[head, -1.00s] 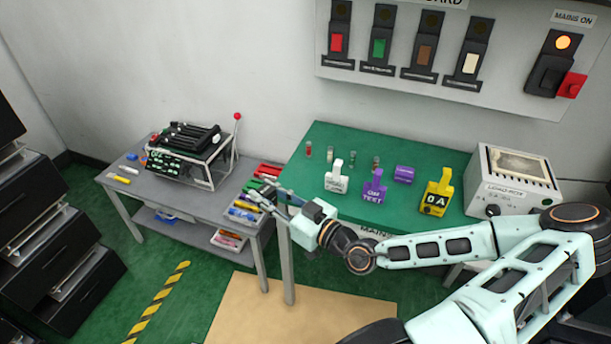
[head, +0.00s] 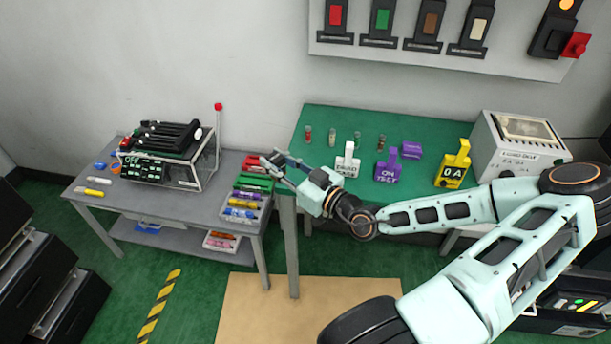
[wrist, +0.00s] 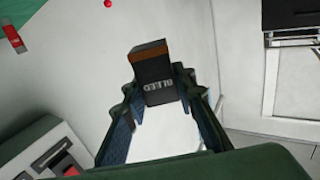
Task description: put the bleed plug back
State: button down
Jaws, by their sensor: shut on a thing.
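The bleed plug (wrist: 154,78) is a dark block lettered BLEED with an orange-brown band at its end. In the wrist view it sits between the two fingers of my gripper (wrist: 158,90), which is shut on it. In the head view my gripper (head: 274,163) is near the gap between the grey bench and the green table, by the far right end of the tray of coloured pieces. The plug is too small there to make out clearly. A black-topped device (head: 165,155) in a light frame, with a red-tipped lever, stands on the grey bench, left of my gripper.
The tray (head: 256,222) of coloured pieces sits at the right of the grey bench (head: 80,212). A switch board hangs above.

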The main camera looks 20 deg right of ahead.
jog(key=w+d+m+t+h+b, duration=0.1)
jog(key=w+d+m+h+b, duration=0.25)
jog(key=w+d+b, duration=0.65)
jog(key=shift+n+h, duration=0.25)
jog(key=shift+n, duration=0.2)
jog(key=f+b, duration=0.2)
jog(key=f, duration=0.1)
jog(key=s+d+f+b, duration=0.1)
jog(key=f+b, duration=0.1)
jog(key=f, duration=0.1)
jog(key=s+f+b, duration=0.1)
jog(key=f+b, duration=0.1)
jog(key=f, duration=0.1)
jog(key=shift+s+d+f+b, duration=0.15)
jog(key=shift+d+f+b, duration=0.2)
jog(key=shift+d+b, duration=0.05)
jog(key=shift+r, duration=0.1)
jog(key=c, duration=1.6)
grip_release()
